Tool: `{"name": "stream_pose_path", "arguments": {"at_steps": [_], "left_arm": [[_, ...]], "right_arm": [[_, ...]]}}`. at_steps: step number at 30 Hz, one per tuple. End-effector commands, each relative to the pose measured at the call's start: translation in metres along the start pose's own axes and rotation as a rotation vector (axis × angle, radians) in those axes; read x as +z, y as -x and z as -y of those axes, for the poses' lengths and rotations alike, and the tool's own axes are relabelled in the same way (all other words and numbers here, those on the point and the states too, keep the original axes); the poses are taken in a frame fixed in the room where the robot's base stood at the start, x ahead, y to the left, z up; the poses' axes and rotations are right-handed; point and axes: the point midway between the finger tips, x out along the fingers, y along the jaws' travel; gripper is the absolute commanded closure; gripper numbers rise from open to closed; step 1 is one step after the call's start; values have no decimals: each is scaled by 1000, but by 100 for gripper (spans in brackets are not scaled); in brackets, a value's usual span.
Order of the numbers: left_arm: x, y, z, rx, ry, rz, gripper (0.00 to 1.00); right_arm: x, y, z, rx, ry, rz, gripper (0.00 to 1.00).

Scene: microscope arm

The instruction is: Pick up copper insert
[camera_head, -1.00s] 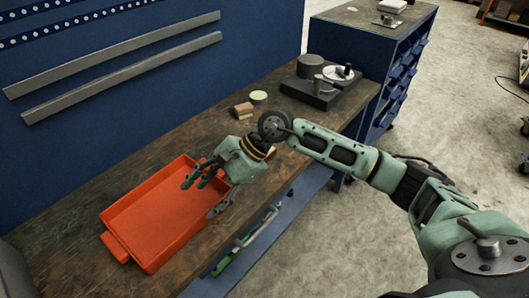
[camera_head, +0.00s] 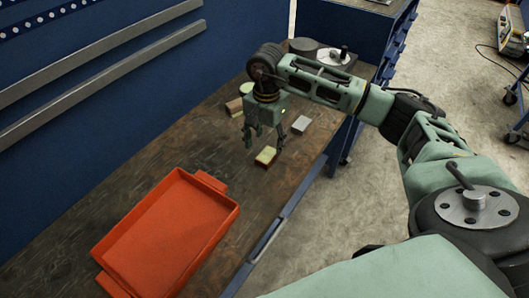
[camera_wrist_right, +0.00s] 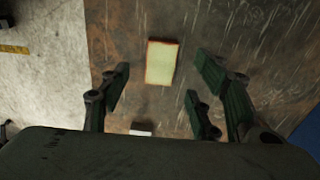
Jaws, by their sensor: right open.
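A small block with a pale yellow top and orange-copper edges (camera_head: 266,156) lies flat on the workbench and looks like the copper insert. My right gripper (camera_head: 264,149) is above it, pointing down, open and empty. In the right wrist view, the block (camera_wrist_right: 162,62) lies on the bench between and beyond the spread fingers of the right gripper (camera_wrist_right: 160,78), apart from them. A grey block (camera_head: 301,124) lies to its right, and a brown block (camera_head: 234,107) lies to its upper left. My left gripper is not in view.
An empty orange tray (camera_head: 165,240) sits at the lower left of the worn workbench (camera_head: 180,145). A pale round piece (camera_head: 246,88) is behind the gripper. A dark fixture (camera_head: 338,60) stands at the bench's far end, partly hidden by my arm.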

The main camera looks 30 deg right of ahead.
Motion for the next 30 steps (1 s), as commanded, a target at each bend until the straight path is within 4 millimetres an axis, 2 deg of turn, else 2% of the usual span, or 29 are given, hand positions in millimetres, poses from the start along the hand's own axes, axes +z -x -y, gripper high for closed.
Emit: {"name": "stream_pose_path", "arguments": {"at_steps": [1, 3, 8, 12, 16, 20, 30], "left_arm": [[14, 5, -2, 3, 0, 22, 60], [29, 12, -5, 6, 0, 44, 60], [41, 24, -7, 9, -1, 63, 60], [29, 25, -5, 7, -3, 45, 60], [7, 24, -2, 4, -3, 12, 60], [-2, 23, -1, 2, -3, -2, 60], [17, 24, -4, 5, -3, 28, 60]], "right_arm": [[0, -4, 0, 1, 0, 2, 43], [-2, -12, -1, 3, 0, 3, 43], [-5, -37, 0, 1, 0, 4, 43], [-5, -51, 1, -2, 0, 2, 43], [-5, -54, 1, -3, 1, 1, 43], [-5, -54, 1, -3, 1, 1, 44], [-5, -53, 1, -3, 1, 1, 74]]}}
